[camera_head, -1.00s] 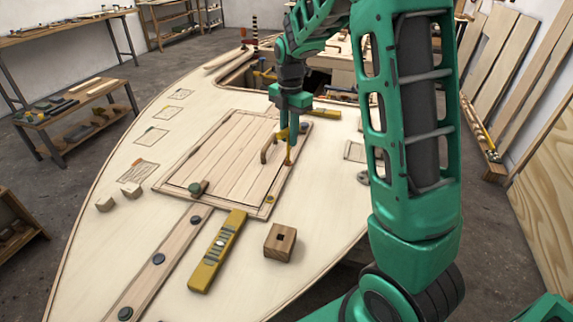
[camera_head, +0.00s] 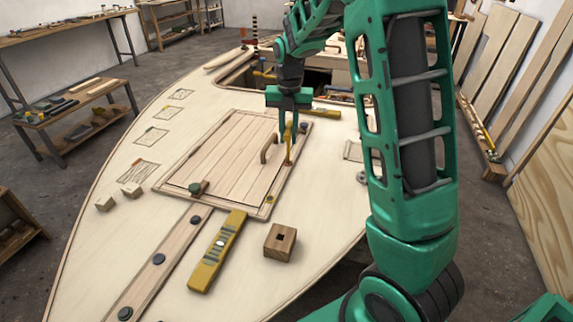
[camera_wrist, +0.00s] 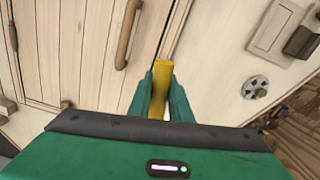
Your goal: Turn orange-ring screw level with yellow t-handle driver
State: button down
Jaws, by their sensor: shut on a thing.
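My gripper (camera_head: 290,112) is shut on the yellow t-handle driver (camera_head: 289,146), which hangs down over the right edge of the wooden hatch. In the wrist view the yellow handle (camera_wrist: 163,76) shows between my two green fingers (camera_wrist: 158,95). The driver's tip reaches close to the hatch frame near an orange spot in the head view. I cannot tell whether the tip touches a screw there. The orange-ring screw itself is hidden or too small to make out.
The wooden hatch (camera_head: 225,158) has a curved wooden handle (camera_head: 268,148) just left of the driver. An opening in the hull lies behind my gripper.

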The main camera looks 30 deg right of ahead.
dwell(0.3)
jog(key=n, duration=0.5)
jog(key=shift+r, duration=0.1)
jog(key=shift+r, duration=0.45)
dwell(0.3)
jog(key=m, duration=0.7)
jog(key=shift+m, duration=0.4)
jog(key=m, duration=0.6)
jog(key=shift+s+d+m, duration=0.1)
jog(key=shift+m, duration=0.3)
